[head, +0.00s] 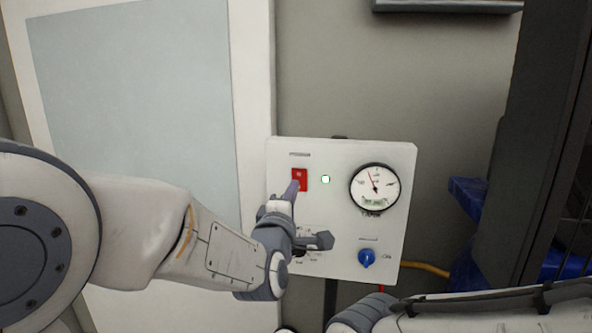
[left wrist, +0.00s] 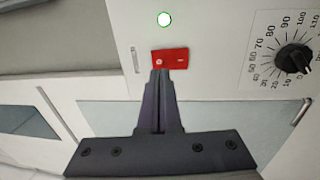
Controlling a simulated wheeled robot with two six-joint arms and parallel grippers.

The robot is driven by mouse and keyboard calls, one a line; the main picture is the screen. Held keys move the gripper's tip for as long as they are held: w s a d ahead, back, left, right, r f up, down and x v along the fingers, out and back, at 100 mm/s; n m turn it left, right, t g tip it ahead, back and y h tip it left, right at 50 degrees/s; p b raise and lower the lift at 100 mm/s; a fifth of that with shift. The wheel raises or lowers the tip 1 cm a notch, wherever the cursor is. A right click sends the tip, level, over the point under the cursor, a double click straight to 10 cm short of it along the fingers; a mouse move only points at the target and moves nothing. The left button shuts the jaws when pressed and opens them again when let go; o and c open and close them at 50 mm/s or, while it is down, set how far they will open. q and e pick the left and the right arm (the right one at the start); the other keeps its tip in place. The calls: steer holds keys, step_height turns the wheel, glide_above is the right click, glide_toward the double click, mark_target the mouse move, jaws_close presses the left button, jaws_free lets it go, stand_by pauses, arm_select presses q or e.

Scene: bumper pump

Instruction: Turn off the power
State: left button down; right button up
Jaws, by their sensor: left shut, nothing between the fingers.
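A red rocker power switch (head: 300,178) sits at the upper left of a white control panel (head: 335,152). It also shows in the left wrist view (left wrist: 170,60). My left gripper (head: 296,186) is shut and empty, with its fingertips at the lower part of the switch. In the left wrist view the closed fingertips (left wrist: 160,72) overlap the switch's lower edge; I cannot tell whether they touch it. A small round indicator with a green rim (head: 325,179) is right of the switch. My right gripper is not in view.
A round gauge (head: 375,188) and a blue knob (head: 367,257) are on the panel's right side. A black dial (left wrist: 293,59) shows in the left wrist view. A yellow hose (head: 424,268) and dark shelving (head: 540,130) with blue items stand at right.

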arm_select(q)
steer(key=p+x, duration=0.2)
steer(key=x, duration=0.1)
steer(key=shift+w+r, duration=0.2)
steer(key=shift+w, duration=0.05)
steer(key=shift+w+d+f, duration=0.1)
steer(key=shift+w, duration=0.3)
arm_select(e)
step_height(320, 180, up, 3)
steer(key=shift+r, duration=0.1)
arm_select(q)
steer(key=shift+w+b, duration=0.15)
steer(key=shift+b, duration=0.3)
steer(key=shift+s, duration=0.35)
steer(key=b, duration=0.6)
glide_toward(299, 174)
steer(key=s+a+r, duration=0.1)
steer(key=s+r, duration=0.1)
steer(key=s, duration=0.4)
steer(key=shift+s+a+r, duration=0.2)
steer(key=shift+s+r, duration=0.05)
steer(key=shift+s, duration=0.1)
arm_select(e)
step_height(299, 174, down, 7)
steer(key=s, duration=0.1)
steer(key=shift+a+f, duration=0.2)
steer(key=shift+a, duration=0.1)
